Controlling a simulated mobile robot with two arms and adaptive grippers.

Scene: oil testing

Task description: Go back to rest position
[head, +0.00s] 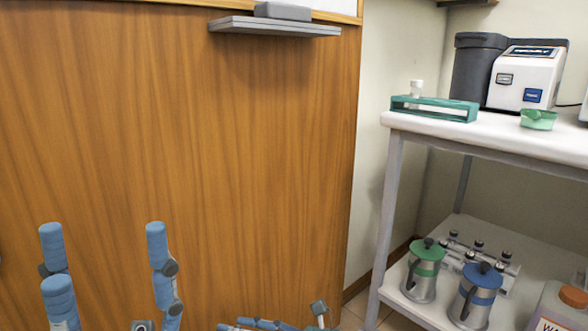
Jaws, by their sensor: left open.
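My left gripper (105,250) is at the lower left of the head view, in front of the brown wooden panel. Its blue fingers point up and stand wide apart, with nothing between them. Its palm is cut off by the bottom edge. Blue and grey parts of what looks like my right gripper (265,325) show at the bottom middle. Most of it is out of frame, so its opening cannot be made out.
A wooden panel (190,120) fills the left, with a grey ledge (275,27) at its top. At right, a white-topped table (430,127) bears a green rack (435,111) and a white device (525,78). Its lower shelf (505,241) holds a green-banded jug (424,275) and blue-banded jug (475,298).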

